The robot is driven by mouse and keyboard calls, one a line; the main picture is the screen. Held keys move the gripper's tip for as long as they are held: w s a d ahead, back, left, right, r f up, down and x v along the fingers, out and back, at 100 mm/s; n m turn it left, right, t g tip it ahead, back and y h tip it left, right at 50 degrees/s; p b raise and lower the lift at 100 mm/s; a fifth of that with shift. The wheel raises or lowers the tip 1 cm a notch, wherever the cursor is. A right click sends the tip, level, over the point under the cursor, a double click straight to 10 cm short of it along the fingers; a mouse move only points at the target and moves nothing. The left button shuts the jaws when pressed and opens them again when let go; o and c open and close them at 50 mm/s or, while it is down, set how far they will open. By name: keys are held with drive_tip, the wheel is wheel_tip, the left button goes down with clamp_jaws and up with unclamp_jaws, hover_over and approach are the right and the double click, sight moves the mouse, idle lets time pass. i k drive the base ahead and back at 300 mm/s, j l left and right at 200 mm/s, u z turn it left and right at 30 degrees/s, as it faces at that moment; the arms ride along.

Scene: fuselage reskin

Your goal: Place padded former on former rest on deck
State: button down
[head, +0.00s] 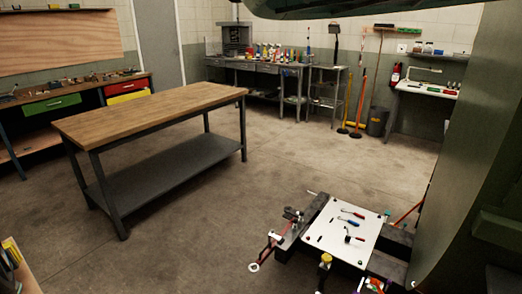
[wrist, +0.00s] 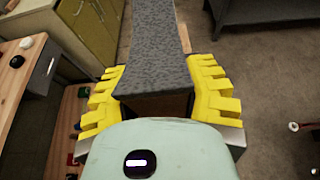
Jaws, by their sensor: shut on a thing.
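The padded former (wrist: 157,45) is a long piece with a grey, felt-like face and some bare wood showing on its edge. It runs up and away from my gripper (wrist: 160,92) in the wrist view. The yellow ribbed fingers are shut on it from both sides. Its far end runs out of the picture. In the head view a white-topped deck (head: 334,238) sits low at the lower right, with dark blocks beside it and several small tools on it. I cannot tell which part is the former rest. I cannot make out the former in the head view.
A wood-topped table (head: 150,108) stands at left-centre. A large green curved panel (head: 470,150) fills the right side. Benches line the back wall. The concrete floor (head: 235,200) between table and deck is clear. In the wrist view a wooden bench (wrist: 25,75) is at left.

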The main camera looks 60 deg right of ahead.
sight(334, 233)
drive_tip(key=i+l+z, duration=0.25)
drive_tip(key=i+z, duration=0.6)
drive_tip(key=i, duration=0.15)
drive_tip(key=i+z, duration=0.4)
drive_tip(key=i, duration=0.15)
drive_tip(key=i+z, duration=0.15)
drive_tip(key=z, duration=0.3)
drive_tip(key=i+z, duration=0.15)
drive_tip(key=z, duration=0.3)
drive_tip(key=i+j+z, duration=0.15)
drive_tip(key=z, duration=0.3)
drive_tip(key=i+j+z, duration=0.15)
drive_tip(key=z, duration=0.3)
drive_tip(key=i+j+z, duration=0.15)
drive_tip(key=z, duration=0.3)
drive_tip(key=i+j+z, duration=0.2)
drive_tip(key=z, duration=0.25)
drive_tip(key=i+j+z, duration=0.1)
drive_tip(key=j+z, duration=0.55)
drive_tip(key=z, duration=0.25)
drive_tip(key=j+z, duration=0.45)
drive_tip(key=j, duration=0.4)
drive_tip(key=i, duration=0.05)
